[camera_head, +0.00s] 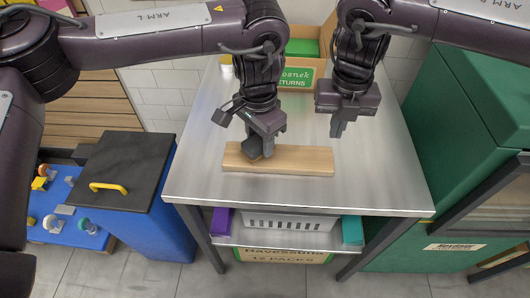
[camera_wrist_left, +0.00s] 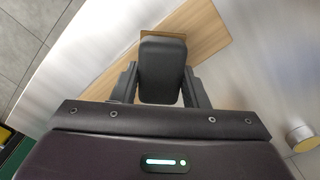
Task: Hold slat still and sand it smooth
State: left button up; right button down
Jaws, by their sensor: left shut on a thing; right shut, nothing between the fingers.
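The pale wooden slat (camera_head: 295,160) lies flat on the steel table, long side across the picture. In the left wrist view the slat (camera_wrist_left: 203,30) runs diagonally behind the gripper. My left gripper (camera_head: 260,148) is over the slat's left part, shut on a dark sanding block (camera_wrist_left: 162,68). A brown edge shows at the block's far end, against the slat; whether it presses on the wood I cannot tell. My right gripper (camera_head: 338,130) is shut and empty, above the table just beyond the slat's right end, apart from it.
The steel table (camera_head: 375,185) is clear around the slat. A green-lined returns box (camera_head: 296,77) and a small white jar (camera_head: 226,65) stand at the back. A grey basket (camera_head: 290,222) is on the shelf below. A blue bin (camera_head: 125,180) is left, a green cabinet (camera_head: 455,140) right.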

notch_tip(320, 180, up, 12)
dwell(0.4)
jog(key=shift+f, duration=0.15)
